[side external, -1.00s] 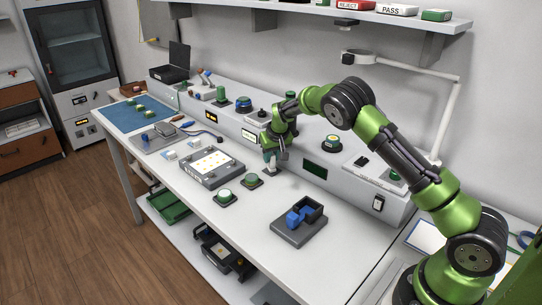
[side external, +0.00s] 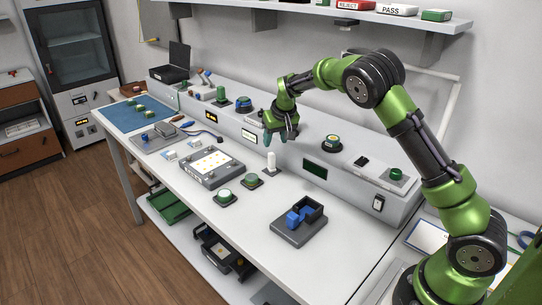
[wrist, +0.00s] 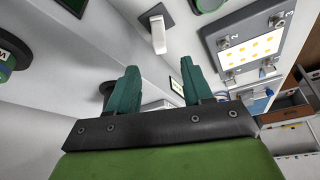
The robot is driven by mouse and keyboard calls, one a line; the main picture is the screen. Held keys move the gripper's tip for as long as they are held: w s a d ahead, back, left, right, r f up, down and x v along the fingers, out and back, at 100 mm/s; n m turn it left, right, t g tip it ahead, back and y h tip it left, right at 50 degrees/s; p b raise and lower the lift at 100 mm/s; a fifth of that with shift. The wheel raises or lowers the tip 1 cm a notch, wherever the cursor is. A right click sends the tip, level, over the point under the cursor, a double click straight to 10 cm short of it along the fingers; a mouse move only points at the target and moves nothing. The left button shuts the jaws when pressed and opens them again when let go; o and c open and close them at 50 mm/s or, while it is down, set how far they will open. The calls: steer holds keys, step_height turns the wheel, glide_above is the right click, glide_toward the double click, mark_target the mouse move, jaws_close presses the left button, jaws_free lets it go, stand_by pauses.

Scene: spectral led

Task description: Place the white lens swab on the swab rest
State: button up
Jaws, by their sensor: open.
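The white lens swab (side external: 271,161) stands upright on a small dark square base, which I take to be the swab rest (side external: 267,174), on the bench in front of the long grey console. In the wrist view the white swab (wrist: 158,35) rises from the dark base (wrist: 146,17), beyond my fingertips. My gripper (side external: 276,139) is above the swab, apart from it, fingers pointing down. In the wrist view my gripper (wrist: 160,68) has its two green fingers spread with nothing between them.
A grey LED panel (side external: 212,166) lies to the left. A grey tray with blue blocks (side external: 298,232) is in front. The console (side external: 234,122) runs behind my gripper.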

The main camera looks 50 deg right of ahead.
steer(key=s+a+r+m+t+y, duration=0.1)
steer(key=s+a+r+y, duration=0.1)
steer(key=s+a+r, duration=0.4)
steer(key=s+a+r+t+y, duration=0.1)
steer(key=s+a+r, duration=0.2)
steer(key=s+r, duration=0.65)
steer(key=s+a, duration=0.3)
steer(key=s, duration=0.5)
steer(key=s+a+f+n+t, duration=0.1)
steer(key=s+a, duration=0.2)
steer(key=s, duration=0.6)
steer(key=shift+s+a+y, duration=0.2)
steer(key=shift+a+y, duration=0.15)
steer(key=shift+y, duration=0.05)
